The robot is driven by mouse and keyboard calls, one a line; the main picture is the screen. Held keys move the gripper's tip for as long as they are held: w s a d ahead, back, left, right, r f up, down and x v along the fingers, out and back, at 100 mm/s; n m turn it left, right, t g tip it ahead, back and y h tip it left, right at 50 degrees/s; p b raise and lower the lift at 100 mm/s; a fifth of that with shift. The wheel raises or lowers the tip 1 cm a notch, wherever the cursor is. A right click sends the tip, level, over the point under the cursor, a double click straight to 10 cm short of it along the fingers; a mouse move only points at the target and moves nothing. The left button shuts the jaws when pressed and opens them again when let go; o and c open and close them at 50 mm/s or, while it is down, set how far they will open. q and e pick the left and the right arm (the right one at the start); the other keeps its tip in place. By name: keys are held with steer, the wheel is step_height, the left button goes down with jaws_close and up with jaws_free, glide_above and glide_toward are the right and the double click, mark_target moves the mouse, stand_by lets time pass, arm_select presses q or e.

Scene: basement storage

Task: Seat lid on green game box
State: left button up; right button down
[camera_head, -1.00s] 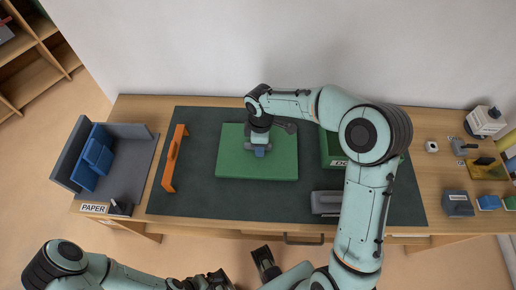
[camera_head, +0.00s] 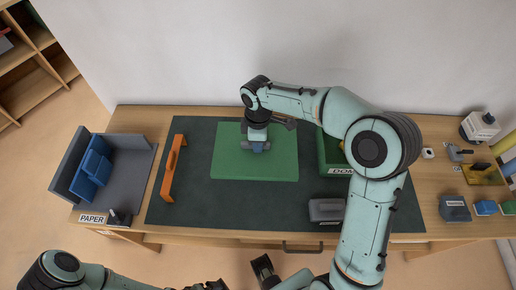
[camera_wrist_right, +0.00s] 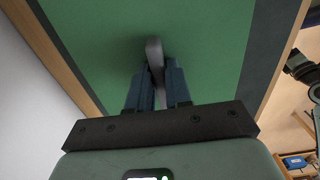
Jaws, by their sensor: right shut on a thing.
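The lid (camera_head: 230,160) is a flat green panel above the dark mat, left of centre in the head view. Its green face fills much of the wrist view (camera_wrist_right: 215,75). My right gripper (camera_head: 258,147) is over its middle. In the wrist view its blue fingers (camera_wrist_right: 157,88) are shut on the lid's narrow grey handle (camera_wrist_right: 154,50). The green game box (camera_head: 330,153) stands to the right on the mat, with a partly hidden white label; my right arm covers much of it. My left gripper (camera_head: 210,285) shows only partly at the bottom edge.
An orange handle-like bar (camera_head: 173,168) lies left of the lid on the mat (camera_head: 200,212). A grey tray labelled PAPER (camera_head: 130,185) with blue items stands farther left. A grey block (camera_head: 326,209) sits in front of the box. Several small items crowd the desk's right end.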

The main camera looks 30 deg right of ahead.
step_height(320, 180, up, 13)
steer(key=p, duration=0.2)
steer(key=s+d+f, duration=0.1)
steer(key=s+d, duration=0.4)
steer(key=d, duration=0.5)
steer(key=s+d+f+b, duration=0.1)
steer(key=s+d, duration=0.3)
steer(key=d, duration=0.6)
steer(key=s+d+f, duration=0.2)
steer(key=s+d, duration=0.3)
steer(key=d, duration=0.5)
steer(key=shift+w+d+f+b, duration=0.1)
steer(key=shift+f+b, duration=2.7)
steer(key=shift+f, duration=0.65)
steer(key=shift+p, duration=0.3)
steer(key=shift+f, duration=0.75)
